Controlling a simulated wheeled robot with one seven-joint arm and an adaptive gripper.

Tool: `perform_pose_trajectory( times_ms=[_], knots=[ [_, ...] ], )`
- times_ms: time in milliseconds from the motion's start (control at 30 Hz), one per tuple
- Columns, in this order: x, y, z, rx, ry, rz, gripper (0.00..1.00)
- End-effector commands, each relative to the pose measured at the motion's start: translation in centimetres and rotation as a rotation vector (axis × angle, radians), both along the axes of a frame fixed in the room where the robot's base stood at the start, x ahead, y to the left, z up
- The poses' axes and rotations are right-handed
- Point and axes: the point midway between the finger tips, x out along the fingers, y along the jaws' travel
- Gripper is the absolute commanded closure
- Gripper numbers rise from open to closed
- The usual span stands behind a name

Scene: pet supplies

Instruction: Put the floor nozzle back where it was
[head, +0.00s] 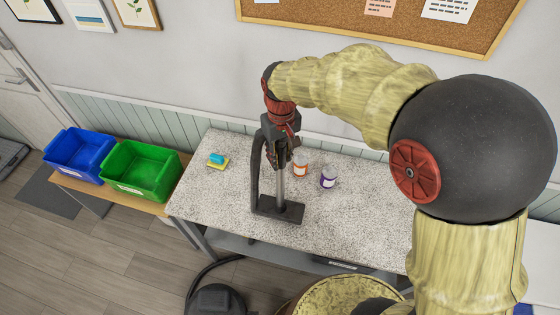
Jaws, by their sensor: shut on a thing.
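The floor nozzle (279,209) is a flat black head below an upright grey metal tube. In the head view it shows over the speckled table (220,192). I cannot tell whether its head touches the tabletop. My gripper (279,150) points down and is shut on the floor nozzle, at the upper part of its tube. My gripper's fingers partly hide the tube's top. A black curved bar (256,178) runs down just left of the tube to the head; I cannot tell whether it is one piece with the nozzle.
Two jars, orange-labelled (300,170) and purple-labelled (328,182), stand close to the right of the tube. A yellow sponge with a blue piece (217,162) lies at left. Blue (78,158) and green (139,173) bins stand farther left. A black hose (200,275) and canister (216,300) are in front.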

Motion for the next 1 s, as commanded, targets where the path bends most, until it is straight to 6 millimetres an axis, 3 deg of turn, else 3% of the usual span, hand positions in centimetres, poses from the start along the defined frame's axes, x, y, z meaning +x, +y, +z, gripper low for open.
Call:
perform_pose_trajectory(
  times_ms=[267,667,700,1000],
  knots=[
    [0.3,0.2,-3.1,0.000,-0.001,0.000,1.00],
    [0.4,0.2,-3.6,0.001,-0.003,0.000,1.00],
    [0.3,0.2,-3.8,0.000,0.000,0.000,0.73],
    [0.3,0.2,-3.7,0.000,0.000,0.000,0.56]
  ],
)
